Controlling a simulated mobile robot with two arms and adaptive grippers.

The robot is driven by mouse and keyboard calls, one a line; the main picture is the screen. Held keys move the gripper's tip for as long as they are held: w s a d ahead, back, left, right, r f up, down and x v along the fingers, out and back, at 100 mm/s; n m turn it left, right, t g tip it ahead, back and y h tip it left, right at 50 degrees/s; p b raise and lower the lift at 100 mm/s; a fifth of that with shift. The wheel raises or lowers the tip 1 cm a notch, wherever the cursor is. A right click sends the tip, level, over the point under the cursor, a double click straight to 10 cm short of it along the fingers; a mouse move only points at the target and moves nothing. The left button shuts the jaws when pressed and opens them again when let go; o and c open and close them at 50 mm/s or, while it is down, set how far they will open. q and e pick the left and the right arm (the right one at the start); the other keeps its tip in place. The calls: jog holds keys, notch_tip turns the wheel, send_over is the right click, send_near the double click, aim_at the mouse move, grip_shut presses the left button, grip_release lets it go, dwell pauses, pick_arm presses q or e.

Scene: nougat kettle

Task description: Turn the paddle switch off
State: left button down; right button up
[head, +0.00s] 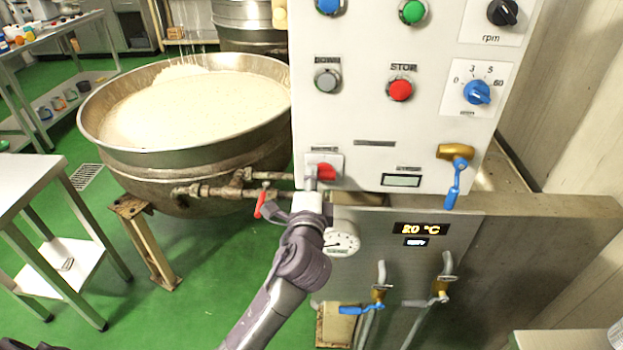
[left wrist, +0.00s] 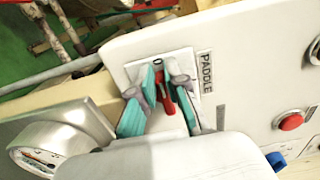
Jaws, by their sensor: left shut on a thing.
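The paddle switch (head: 326,171) is a red knob on a pale plate at the lower left of the control panel (head: 375,130). In the left wrist view the red switch (left wrist: 168,95) sits on its plate, beside a label reading PADDLE, with a 0 mark above it. My left gripper (head: 314,178) reaches up to the switch from below. In the left wrist view its teal-padded fingers (left wrist: 163,88) are closed around the red knob, one on each side. My right gripper is not in view.
A kettle (head: 180,158) of pale mass stands left of the panel, with pipes and a red-handled valve (head: 261,204) near my arm. A gauge (head: 342,241) sits just below right. A red STOP button (head: 400,90) is higher up. Steel tables (head: 25,180) stand at left.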

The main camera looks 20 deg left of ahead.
pick_arm(q)
jog(key=shift+f, duration=0.15)
jog(key=c, duration=1.2)
grip_release()
jog(key=shift+s, duration=0.1)
jog(key=v, duration=1.2)
